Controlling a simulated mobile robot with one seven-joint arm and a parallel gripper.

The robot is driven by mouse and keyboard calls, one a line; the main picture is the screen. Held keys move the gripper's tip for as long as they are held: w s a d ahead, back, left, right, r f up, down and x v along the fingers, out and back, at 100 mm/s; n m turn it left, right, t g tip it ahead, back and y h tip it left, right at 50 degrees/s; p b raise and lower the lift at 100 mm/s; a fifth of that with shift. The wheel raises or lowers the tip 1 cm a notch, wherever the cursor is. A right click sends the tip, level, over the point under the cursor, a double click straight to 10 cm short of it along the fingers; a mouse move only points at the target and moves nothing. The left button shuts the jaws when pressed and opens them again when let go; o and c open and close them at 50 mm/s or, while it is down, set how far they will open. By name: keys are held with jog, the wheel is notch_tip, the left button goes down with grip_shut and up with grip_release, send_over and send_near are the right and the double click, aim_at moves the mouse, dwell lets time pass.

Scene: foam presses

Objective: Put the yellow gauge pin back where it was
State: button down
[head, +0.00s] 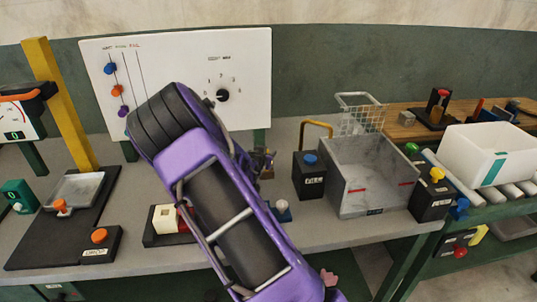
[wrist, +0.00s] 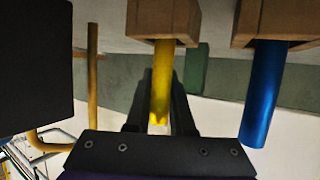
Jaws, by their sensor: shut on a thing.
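The yellow gauge pin (wrist: 164,82) is between the two dark fingers of my gripper (wrist: 160,78) in the wrist view, and the gripper is shut on it. The pin's far end meets a brown block (wrist: 163,18); I cannot tell how deep it sits in it. A blue pin (wrist: 262,95) stands out of a second brown block (wrist: 270,20) to the right, apart from my fingers. In the head view my purple arm hides most of the gripper and the pin; a small brown block (head: 267,172) shows just right of the arm.
A black block with a blue button (head: 309,172) and a grey bin (head: 365,178) stand right of my arm. A whiteboard (head: 190,75) stands behind. A dark body (wrist: 35,65) and a yellow bent bar (wrist: 92,90) are at left in the wrist view.

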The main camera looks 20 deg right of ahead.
jog(key=shift+f, duration=0.2)
jog(key=c, duration=0.8)
grip_release()
jog(key=shift+r, duration=0.1)
jog(key=shift+r, duration=0.25)
jog(key=p+v, duration=0.1)
jog(key=v, duration=1.1)
jog(key=shift+w+a, duration=0.1)
